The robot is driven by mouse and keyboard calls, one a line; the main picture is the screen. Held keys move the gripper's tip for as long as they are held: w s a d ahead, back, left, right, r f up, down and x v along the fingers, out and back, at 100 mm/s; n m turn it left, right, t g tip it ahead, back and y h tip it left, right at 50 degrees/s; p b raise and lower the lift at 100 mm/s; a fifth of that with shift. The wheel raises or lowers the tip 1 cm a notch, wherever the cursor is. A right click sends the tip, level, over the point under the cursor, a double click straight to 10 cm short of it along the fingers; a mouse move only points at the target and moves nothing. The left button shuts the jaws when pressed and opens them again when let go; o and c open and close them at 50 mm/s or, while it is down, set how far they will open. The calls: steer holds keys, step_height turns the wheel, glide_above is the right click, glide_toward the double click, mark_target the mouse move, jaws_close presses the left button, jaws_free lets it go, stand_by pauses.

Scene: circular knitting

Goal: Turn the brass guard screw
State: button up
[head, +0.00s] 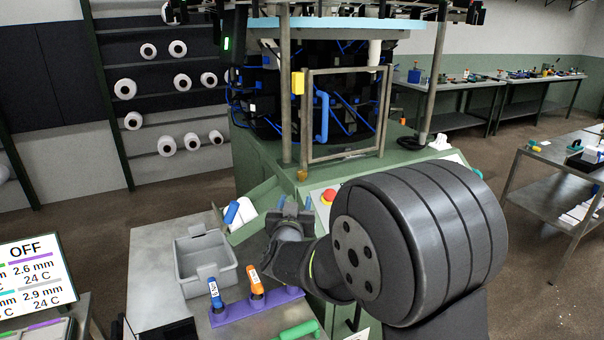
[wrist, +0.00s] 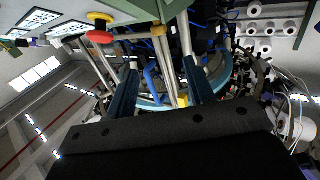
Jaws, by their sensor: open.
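The brass guard screw (head: 302,174) is a small brass knob at the lower left corner of the guard frame (head: 307,120) on the green knitting machine. A small brass piece that looks like it shows at the top of the wrist view (wrist: 158,31). My gripper (head: 290,207) is in front of and below the screw in the head view, apart from it. In the wrist view my gripper (wrist: 160,66) has its two dark fingers spread with nothing held between them. The guard frame's bars pass behind the fingers.
A red stop button (head: 329,195) sits right of the screw on the machine front. A yellow block (head: 298,83) and blue handle (head: 321,115) are on the guard. A grey bin (head: 184,262) and purple rack (head: 232,314) with blue and orange tools stand on the bench.

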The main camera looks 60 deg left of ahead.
mark_target(301, 174)
steer(key=x, duration=1.7)
steer(key=shift+w, duration=0.1)
steer(key=shift+r, duration=0.1)
steer(key=c, duration=0.9)
